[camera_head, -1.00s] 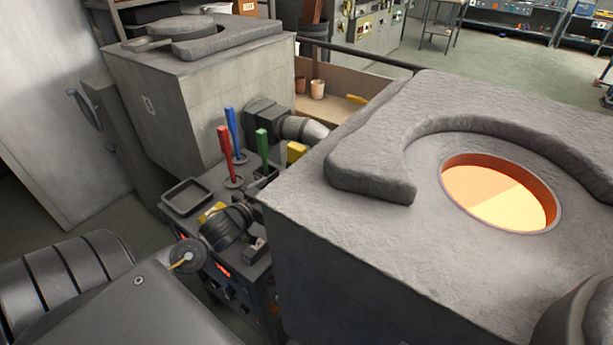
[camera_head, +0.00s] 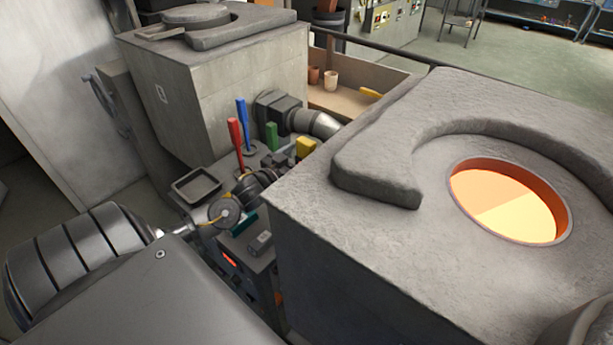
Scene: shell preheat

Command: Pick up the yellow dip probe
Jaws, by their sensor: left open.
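The yellow dip probe's handle (camera_head: 306,147) stands at the right end of a row of coloured handles on the low dark cart (camera_head: 252,262). It is close to the near furnace block, which hides its lower part. My left arm comes in from the lower left, and its wrist lies over the cart. My left gripper (camera_head: 284,162) is open, a little left of the yellow handle and apart from it as far as I can see. Its fingers are small and partly hidden by the wrist. My right gripper is out of view.
Red (camera_head: 236,140), blue (camera_head: 242,120) and green (camera_head: 271,135) handles stand left of the yellow one. A dark tray (camera_head: 196,187) sits at the cart's left edge. The near furnace (camera_head: 375,235) with its glowing opening (camera_head: 508,203) bounds the right; another furnace (camera_head: 215,95) stands behind.

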